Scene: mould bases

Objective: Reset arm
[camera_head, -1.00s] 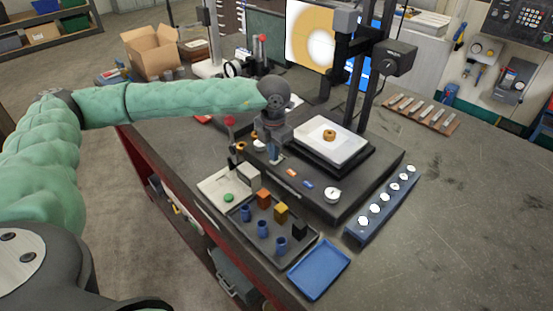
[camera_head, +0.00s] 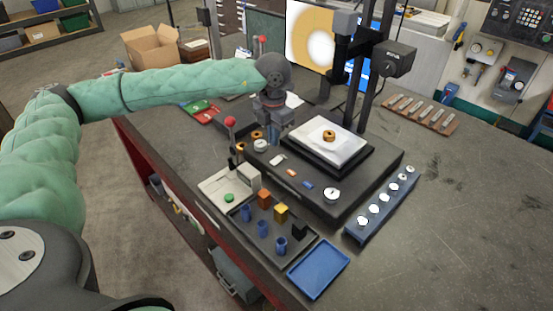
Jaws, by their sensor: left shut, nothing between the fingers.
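My left arm, in a green padded sleeve, comes in from the left and reaches over the bench. My left gripper (camera_head: 276,131) points down at its end, shut and empty, above the back left part of the dark machine base (camera_head: 345,203). On that base a white plate (camera_head: 347,150) carries a brass ring-shaped part (camera_head: 328,136). A white, an orange (camera_head: 291,172) and a blue small piece (camera_head: 308,184) lie in front of the gripper, apart from it. My right gripper is not in view.
A dark tray (camera_head: 244,229) holds several blue, orange, yellow and black parts. A blue empty tray (camera_head: 319,270) and a blue rack (camera_head: 382,207) stand nearby. A red-knobbed lever (camera_head: 230,123) rises left of the gripper. The black stand column (camera_head: 361,80) is at its right.

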